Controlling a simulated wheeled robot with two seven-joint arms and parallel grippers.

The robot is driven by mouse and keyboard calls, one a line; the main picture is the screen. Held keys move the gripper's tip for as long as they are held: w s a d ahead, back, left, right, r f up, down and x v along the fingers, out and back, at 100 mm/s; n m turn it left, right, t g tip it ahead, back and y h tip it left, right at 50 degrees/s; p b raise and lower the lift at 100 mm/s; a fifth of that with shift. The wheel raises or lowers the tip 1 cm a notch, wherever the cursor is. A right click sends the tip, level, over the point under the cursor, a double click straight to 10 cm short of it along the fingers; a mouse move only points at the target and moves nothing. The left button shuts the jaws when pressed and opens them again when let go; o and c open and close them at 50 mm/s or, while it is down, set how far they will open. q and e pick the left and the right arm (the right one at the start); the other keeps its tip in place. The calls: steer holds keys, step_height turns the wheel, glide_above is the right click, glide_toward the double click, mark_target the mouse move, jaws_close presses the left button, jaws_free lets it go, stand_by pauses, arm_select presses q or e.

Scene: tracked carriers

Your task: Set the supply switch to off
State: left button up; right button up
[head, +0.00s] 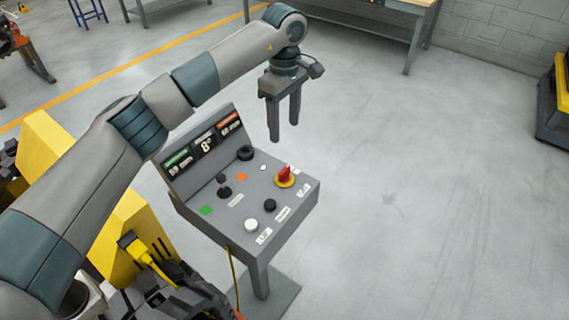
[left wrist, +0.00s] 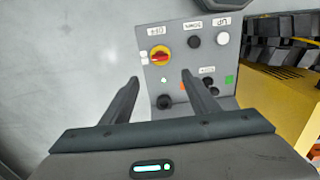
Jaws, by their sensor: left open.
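The supply switch (head: 285,176) is a red rotary handle on a round yellow plate, on the sloping top of a grey control console (head: 225,225). It also shows in the left wrist view (left wrist: 159,55), ahead of my fingertips, beside a small white label. In the head view its red handle stands up from the plate; its exact setting is too small to read. My left gripper (head: 284,132) is open and empty, fingers pointing down, above the console's far edge and apart from the switch. In the left wrist view its two fingers (left wrist: 160,80) are spread. My right gripper is not in view.
Near the switch are black and white push buttons (head: 251,225), a black knob (head: 245,153) and a small black lever (head: 224,191). A display panel (head: 203,145) rises at the console's left. Yellow machinery (head: 120,230) stands left of it. The floor to the right is clear.

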mark_target(285, 169)
arm_select(q)
step_height(285, 169, down, 14)
steer(key=p, duration=0.6)
steer(key=shift+r, duration=0.15)
steer(key=shift+f, duration=0.85)
steer(key=c, duration=1.1)
